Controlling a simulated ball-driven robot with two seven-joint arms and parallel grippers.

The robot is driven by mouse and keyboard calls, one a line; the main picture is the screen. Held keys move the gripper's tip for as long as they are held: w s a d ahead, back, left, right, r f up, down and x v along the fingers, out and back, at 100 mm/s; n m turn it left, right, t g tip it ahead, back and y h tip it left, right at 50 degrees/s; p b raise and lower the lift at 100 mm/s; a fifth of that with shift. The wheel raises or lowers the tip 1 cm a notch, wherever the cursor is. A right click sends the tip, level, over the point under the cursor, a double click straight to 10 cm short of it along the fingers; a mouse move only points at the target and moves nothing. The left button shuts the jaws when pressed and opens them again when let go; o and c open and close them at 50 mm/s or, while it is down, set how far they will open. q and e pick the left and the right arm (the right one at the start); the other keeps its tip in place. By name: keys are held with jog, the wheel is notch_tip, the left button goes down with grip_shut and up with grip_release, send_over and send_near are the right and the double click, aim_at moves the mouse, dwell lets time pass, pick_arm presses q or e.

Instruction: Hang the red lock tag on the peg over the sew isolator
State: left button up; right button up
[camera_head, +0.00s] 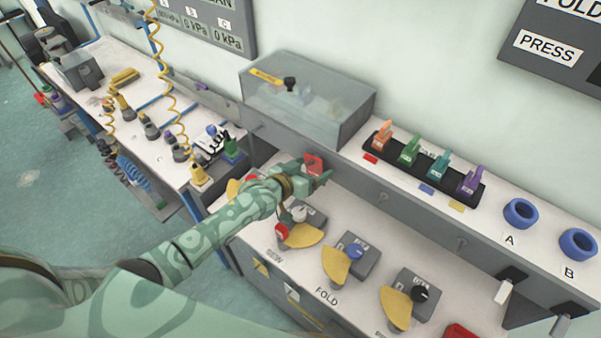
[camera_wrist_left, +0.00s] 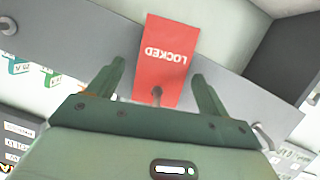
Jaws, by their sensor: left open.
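The red lock tag (camera_head: 313,163), lettered LOCKED, is upright against the grey rail (camera_head: 345,178) above the sew isolator (camera_head: 305,214). In the left wrist view the tag (camera_wrist_left: 168,70) lies beyond and between the two fingers, with clear gaps on both sides. A small peg (camera_wrist_left: 157,92) shows at its gripper-side end, and the tag appears to hang there. My left gripper (camera_head: 322,178) is open, close to the tag and not gripping it. A red piece (camera_head: 281,231) sits at the sew isolator beside its yellow plate. My right gripper is out of view.
Fold (camera_head: 357,252) and press (camera_head: 418,292) isolators stand to the right, with bare pegs (camera_head: 382,197) on the rail above. A clear box (camera_head: 310,100), a black rack (camera_head: 428,166) of coloured clips and blue rings (camera_head: 520,213) occupy the shelf. A side bench is at left.

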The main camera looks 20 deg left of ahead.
pick_arm(q)
jog(key=p+v, duration=0.2)
jog(key=v, duration=1.4)
jog(key=shift+a, duration=0.15)
